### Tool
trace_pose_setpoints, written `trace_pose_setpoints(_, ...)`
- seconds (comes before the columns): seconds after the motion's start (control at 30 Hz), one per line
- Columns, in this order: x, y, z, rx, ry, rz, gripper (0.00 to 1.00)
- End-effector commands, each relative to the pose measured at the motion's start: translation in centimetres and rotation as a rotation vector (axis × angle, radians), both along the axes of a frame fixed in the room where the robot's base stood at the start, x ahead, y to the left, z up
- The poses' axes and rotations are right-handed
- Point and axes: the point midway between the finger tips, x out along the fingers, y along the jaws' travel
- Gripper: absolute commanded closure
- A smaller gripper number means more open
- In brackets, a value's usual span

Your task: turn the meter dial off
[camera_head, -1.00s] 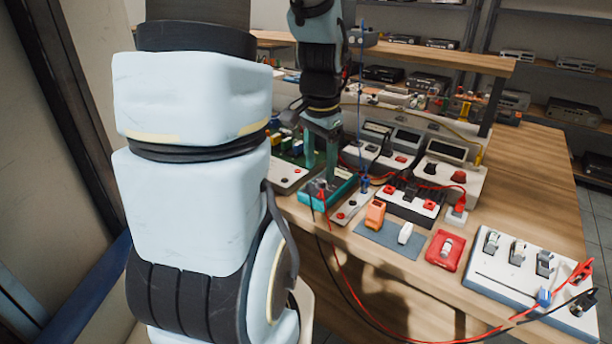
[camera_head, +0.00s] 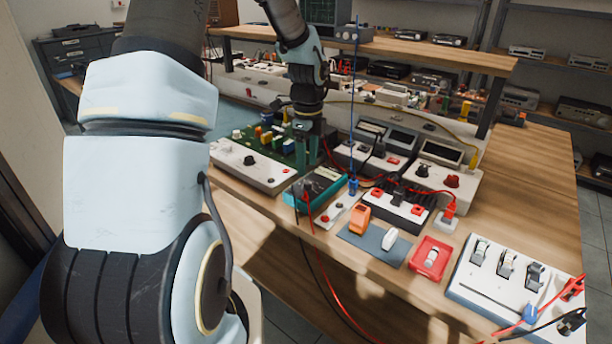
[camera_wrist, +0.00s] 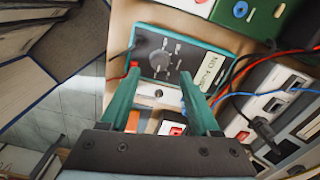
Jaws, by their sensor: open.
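The meter (camera_head: 318,188) is a teal-edged box with a dark face, lying on the bench near its front edge. In the wrist view the meter (camera_wrist: 206,52) shows its grey round dial (camera_wrist: 160,60) with white marks around it and the print "NO Fuse" beside it. The dial's exact setting is too small to read. My gripper (camera_wrist: 158,76) is open, with its two green fingers pointing toward the meter and the dial between and just beyond the tips. In the head view my gripper (camera_head: 308,140) hangs just behind the meter; its fingertips are partly hard to make out.
A white knob panel (camera_head: 248,166) and a green circuit board (camera_head: 285,145) lie left of and behind the meter. Red and black leads run from the meter over the bench edge. A blue probe (camera_head: 353,185), a small switch strip (camera_head: 338,210) and an orange block (camera_head: 359,217) are to the right.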

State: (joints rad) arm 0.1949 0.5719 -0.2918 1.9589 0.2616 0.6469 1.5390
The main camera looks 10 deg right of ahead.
Motion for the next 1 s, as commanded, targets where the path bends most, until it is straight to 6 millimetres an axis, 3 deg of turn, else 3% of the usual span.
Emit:
trace_pose_setpoints(0.3, 0.0, 0.0, -4.6, 0.001, 0.002, 0.001, 0.37)
trace_pose_setpoints(0.7, 0.0, 0.1, -5.4, 0.001, -0.001, 0.002, 0.37)
trace_pose_setpoints(1.0, 0.0, 0.1, -5.4, 0.001, -0.001, 0.003, 0.70)
